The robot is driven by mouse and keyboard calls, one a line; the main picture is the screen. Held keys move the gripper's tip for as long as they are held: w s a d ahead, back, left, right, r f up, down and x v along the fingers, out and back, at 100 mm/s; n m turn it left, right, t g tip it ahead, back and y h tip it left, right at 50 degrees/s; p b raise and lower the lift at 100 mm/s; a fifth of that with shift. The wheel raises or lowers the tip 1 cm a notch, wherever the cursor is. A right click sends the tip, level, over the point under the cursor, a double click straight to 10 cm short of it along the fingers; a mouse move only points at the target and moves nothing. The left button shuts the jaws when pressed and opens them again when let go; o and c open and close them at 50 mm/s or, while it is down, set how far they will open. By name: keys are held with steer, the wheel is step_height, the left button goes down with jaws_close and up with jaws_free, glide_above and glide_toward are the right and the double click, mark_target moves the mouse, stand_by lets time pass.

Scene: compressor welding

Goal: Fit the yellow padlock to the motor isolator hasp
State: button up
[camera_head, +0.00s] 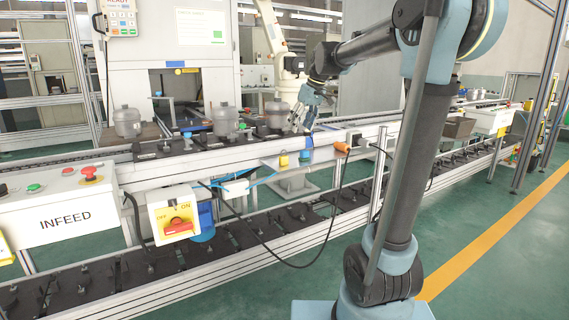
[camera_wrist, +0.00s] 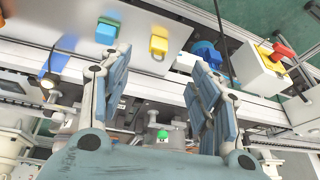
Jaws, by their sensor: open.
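The yellow padlock (camera_head: 283,160) stands on a small grey shelf at the front of the conveyor. It also shows in the wrist view (camera_wrist: 158,44), shackle visible, beyond my fingertips and roughly between them. My gripper (camera_head: 308,112) is above and behind the shelf in the head view. In the wrist view its fingers (camera_wrist: 163,62) are spread wide with nothing between them. The motor isolator (camera_head: 174,214) is a yellow-fronted box with a red handle, left of the shelf; it shows at the upper right of the wrist view (camera_wrist: 262,70). I cannot make out its hasp clearly.
A blue block-like item (camera_head: 305,156) stands beside the padlock on the shelf (camera_head: 325,154). An orange connector (camera_head: 342,147) with a dark cable is to the right. The INFEED panel (camera_head: 60,213) is at left. Grey compressors (camera_head: 224,119) stand on the conveyor behind.

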steer(key=w+a, duration=0.2)
glide_above(284, 156)
steer(key=d, duration=0.1)
steer(key=shift+n, duration=0.3)
steer(key=f, duration=0.9)
steer(key=shift+s+d+f, duration=0.15)
steer(key=shift+s+f, duration=0.1)
steer(key=shift+f, duration=0.1)
steer(key=shift+x, duration=2.9)
steer(key=shift+s+d, duration=0.1)
steer(key=shift+s, duration=0.05)
steer(key=c, duration=1.2)
